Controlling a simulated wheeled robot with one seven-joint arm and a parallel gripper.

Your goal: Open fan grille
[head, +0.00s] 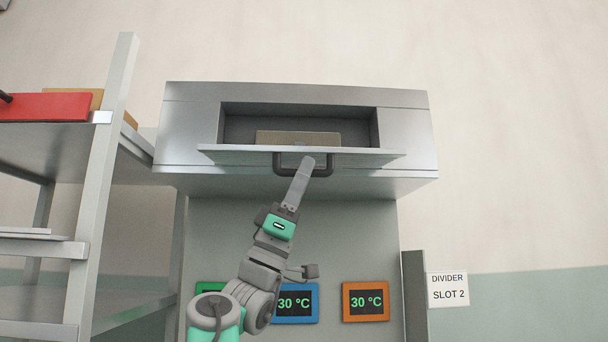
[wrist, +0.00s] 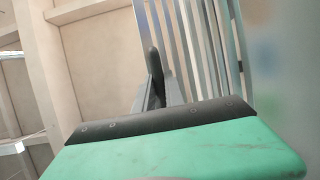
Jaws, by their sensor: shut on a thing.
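The fan grille (head: 235,154) is a silver panel across the front of a metal housing (head: 190,128). It is tilted outward, with the recess behind it open above its edge. The grille's dark U-shaped handle (head: 325,171) sits at the middle of the panel. My gripper (head: 306,164) reaches up from below and is shut on the handle. In the wrist view the grille's slats (wrist: 207,45) stand on the right, and the dark handle (wrist: 154,65) is between my fingers (wrist: 156,95). The fingertips are partly hidden by the gripper body.
A tan block (head: 298,137) shows inside the recess. A metal shelf rack (head: 100,190) with a red item (head: 50,107) stands close on the left. Temperature panels (head: 366,302) are below, and a divider sign (head: 448,289) is at right. The upper right is clear wall.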

